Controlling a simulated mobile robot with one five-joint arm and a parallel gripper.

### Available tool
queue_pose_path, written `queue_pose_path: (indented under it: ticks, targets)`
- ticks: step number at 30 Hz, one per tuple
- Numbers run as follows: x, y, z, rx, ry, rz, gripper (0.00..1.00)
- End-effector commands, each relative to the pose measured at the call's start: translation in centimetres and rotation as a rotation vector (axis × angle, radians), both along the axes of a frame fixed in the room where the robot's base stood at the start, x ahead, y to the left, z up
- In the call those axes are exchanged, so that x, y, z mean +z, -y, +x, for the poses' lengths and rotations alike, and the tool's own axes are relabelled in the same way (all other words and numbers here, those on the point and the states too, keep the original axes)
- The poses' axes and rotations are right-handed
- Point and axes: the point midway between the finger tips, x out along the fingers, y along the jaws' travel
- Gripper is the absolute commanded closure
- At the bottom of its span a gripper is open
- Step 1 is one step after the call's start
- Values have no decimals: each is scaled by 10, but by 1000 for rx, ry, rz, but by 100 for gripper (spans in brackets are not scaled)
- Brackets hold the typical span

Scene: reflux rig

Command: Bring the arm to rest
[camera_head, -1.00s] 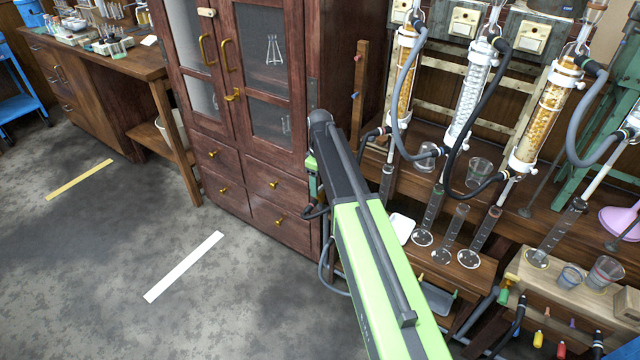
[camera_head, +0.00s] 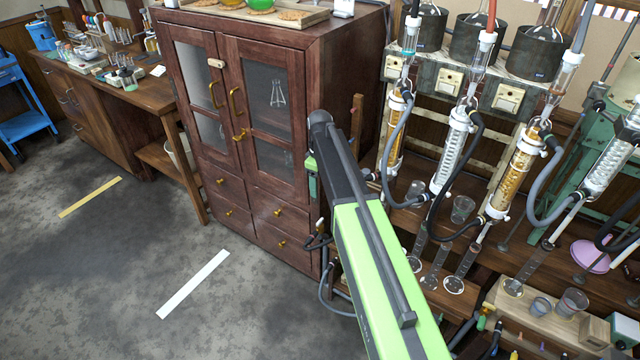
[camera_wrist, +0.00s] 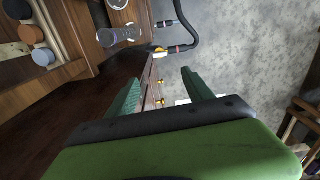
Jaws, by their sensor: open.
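My arm, green and black, reaches up through the middle of the head view, with its end in front of the right side of the wooden cabinet (camera_head: 330,130). My gripper (camera_wrist: 160,88) shows in the wrist view as two green fingers standing well apart. Nothing is between the fingers; the brass drawer knobs (camera_wrist: 161,100) and the floor lie beyond them. In the head view the fingers are mostly hidden behind the arm.
The reflux rig, with several glass condensers (camera_head: 455,145) and hoses, stands close on my right. Measuring cylinders (camera_head: 460,272) stand below it. A wooden bench (camera_head: 120,95) is at far left. The floor (camera_head: 120,270) at left is clear, with a white strip (camera_head: 193,284).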

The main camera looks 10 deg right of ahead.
Motion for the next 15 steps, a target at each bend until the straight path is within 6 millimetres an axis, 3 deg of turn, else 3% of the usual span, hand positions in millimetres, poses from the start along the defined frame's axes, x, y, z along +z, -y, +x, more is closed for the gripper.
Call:
queue_pose_path:
  ticks: [10,13,15]
  targets:
    - [-2,0,0,0,0,0,40]
    - [6,-1,-1,1,0,0,40]
    - [10,-1,-19,2,0,0,40]
